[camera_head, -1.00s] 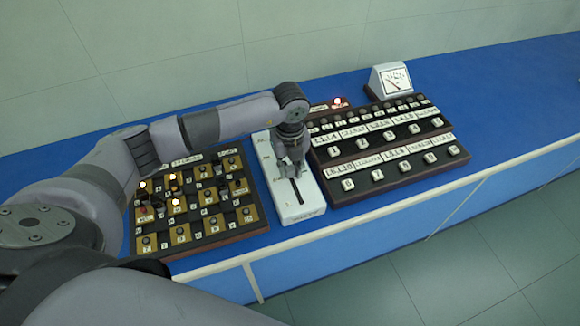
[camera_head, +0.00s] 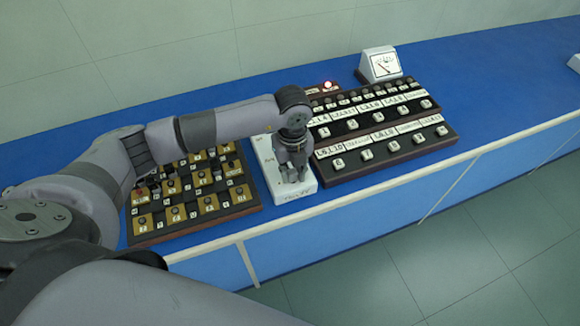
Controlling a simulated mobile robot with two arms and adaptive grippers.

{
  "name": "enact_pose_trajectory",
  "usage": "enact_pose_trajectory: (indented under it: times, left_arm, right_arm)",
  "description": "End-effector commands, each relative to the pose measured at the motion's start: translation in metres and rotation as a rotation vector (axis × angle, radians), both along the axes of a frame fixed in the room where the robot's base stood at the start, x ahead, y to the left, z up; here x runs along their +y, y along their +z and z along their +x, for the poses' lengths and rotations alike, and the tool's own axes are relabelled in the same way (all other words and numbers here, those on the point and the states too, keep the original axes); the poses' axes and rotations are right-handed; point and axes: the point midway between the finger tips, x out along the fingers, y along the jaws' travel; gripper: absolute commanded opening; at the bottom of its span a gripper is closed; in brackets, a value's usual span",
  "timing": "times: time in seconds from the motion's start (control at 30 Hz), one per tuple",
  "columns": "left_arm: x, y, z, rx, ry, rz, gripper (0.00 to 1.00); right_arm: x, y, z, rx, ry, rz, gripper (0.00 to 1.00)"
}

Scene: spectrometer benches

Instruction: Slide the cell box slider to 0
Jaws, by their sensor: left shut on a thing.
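The cell box (camera_head: 290,193) is a long white box lying on the blue bench between two dark panels. My left gripper (camera_head: 293,176) points down over the near half of the cell box and is shut on the slider. The gripper hides the slider knob and most of the slot, so I cannot read the slider's exact position. My right gripper is not in view.
A dark panel with gold plates and several knobs (camera_head: 220,204) lies close on the left. A stepped panel with white labels and buttons (camera_head: 385,161) lies close on the right. A white meter (camera_head: 380,66) stands behind. Blue bench (camera_head: 490,80) is clear at right.

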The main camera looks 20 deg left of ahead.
Motion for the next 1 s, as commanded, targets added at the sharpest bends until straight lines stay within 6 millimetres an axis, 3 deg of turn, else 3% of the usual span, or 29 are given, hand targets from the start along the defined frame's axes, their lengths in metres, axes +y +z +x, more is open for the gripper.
enact_pose_trajectory:
  times: [0.1,0.13,0.43,0.77,1.0]
  left_arm:
    - [0.0,-0.002,-0.003,0.008,-0.002,0.003,0.0]
    - [0.0,-0.002,-0.003,0.008,-0.003,0.003,0.22]
    - [0.001,-0.002,-0.002,0.006,-0.001,0.004,0.42]
    - [0.001,0.001,-0.001,0.004,-0.001,0.004,0.42]
    - [0.001,0.037,0.001,-0.001,-0.002,0.002,0.42]
  right_arm:
    - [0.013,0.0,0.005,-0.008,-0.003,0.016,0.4]
    - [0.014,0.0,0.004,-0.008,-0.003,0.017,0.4]
    - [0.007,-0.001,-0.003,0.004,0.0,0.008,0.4]
    - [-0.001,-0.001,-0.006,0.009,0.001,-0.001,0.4]
    - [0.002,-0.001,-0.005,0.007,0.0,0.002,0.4]
